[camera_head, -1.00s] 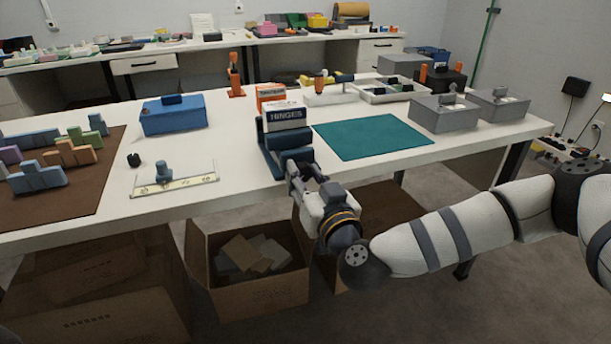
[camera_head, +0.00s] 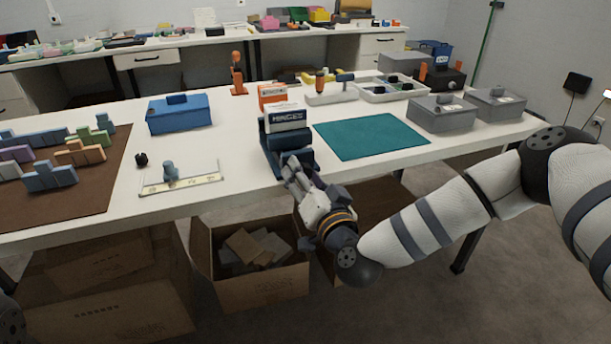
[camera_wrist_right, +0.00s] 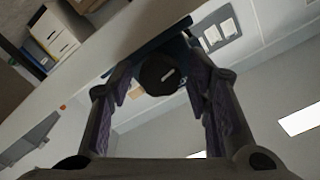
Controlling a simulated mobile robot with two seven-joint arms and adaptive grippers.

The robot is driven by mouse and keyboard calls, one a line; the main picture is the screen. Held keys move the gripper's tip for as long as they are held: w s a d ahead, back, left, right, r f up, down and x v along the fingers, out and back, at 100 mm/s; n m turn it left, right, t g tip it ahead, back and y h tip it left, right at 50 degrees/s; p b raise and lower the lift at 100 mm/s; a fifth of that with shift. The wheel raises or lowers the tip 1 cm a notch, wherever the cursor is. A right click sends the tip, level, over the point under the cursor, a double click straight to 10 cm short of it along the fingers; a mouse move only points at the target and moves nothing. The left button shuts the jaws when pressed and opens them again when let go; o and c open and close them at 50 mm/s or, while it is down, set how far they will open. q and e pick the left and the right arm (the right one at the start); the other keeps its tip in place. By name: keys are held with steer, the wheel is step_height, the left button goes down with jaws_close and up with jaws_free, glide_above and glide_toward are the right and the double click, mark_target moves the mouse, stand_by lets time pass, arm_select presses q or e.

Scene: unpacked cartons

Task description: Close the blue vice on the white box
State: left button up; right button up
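The blue vice (camera_head: 292,163) stands at the front edge of the white table in the head view. The white box (camera_head: 287,117), lettered "HINGES", is upright at the vice's jaws; whether both jaws touch it cannot be told. My right gripper (camera_head: 289,170) is at the vice's near side. In the right wrist view, its two fingers are apart (camera_wrist_right: 158,88), one on each side of a dark round knob (camera_wrist_right: 157,74). Contact with the knob is not clear. My left gripper is not in view.
An orange box (camera_head: 271,95) stands behind the white box. A teal mat (camera_head: 370,136) lies right of the vice, and a clear plate (camera_head: 180,185) with a blue-grey piece lies left. Grey boxes (camera_head: 442,114) stand at right. An open carton (camera_head: 255,285) is below the table.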

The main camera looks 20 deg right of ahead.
steer(key=s, duration=1.2)
steer(key=shift+d, duration=0.2)
